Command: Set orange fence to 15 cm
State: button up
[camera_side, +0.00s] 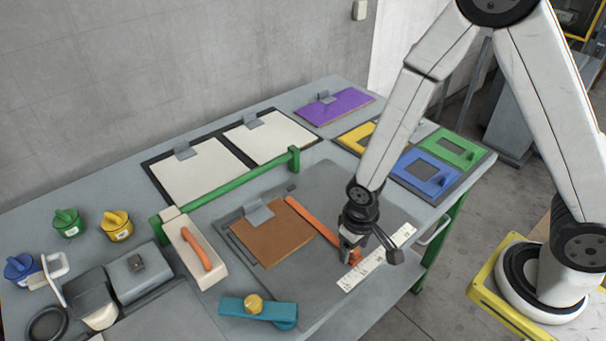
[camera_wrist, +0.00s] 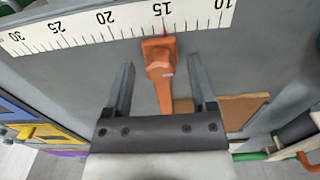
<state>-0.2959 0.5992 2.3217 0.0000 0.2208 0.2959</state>
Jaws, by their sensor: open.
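The orange fence (camera_side: 314,222) is a long bar on the grey work plate, beside a brown board (camera_side: 272,236). Its knob end (camera_wrist: 160,58) shows in the wrist view, with a red pointer tip at about the 15 mark of the white ruler (camera_wrist: 120,27). The ruler also lies near the plate's edge in the side view (camera_side: 378,256). My gripper (camera_wrist: 161,66) is open, with one finger on each side of the orange fence's end and visible gaps to both. In the side view my gripper (camera_side: 350,254) is low over that end and partly hides it.
A green rail (camera_side: 230,185) runs behind the plate. A teal bar with a yellow knob (camera_side: 258,310) lies in front. A white tray with an orange handle (camera_side: 195,252) stands at the left. Blue (camera_side: 425,172) and green frames (camera_side: 455,150) lie at the right.

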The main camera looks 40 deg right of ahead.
jog(key=shift+r, duration=3.8)
jog(key=s+d+r+t, duration=0.1)
jog(key=d+r+t, duration=0.1)
jog(key=d+r, duration=0.3)
jog(key=shift+d+r+t, duration=0.3)
jog(key=shift+d+r, duration=0.1)
jog(key=shift+d, duration=1.55)
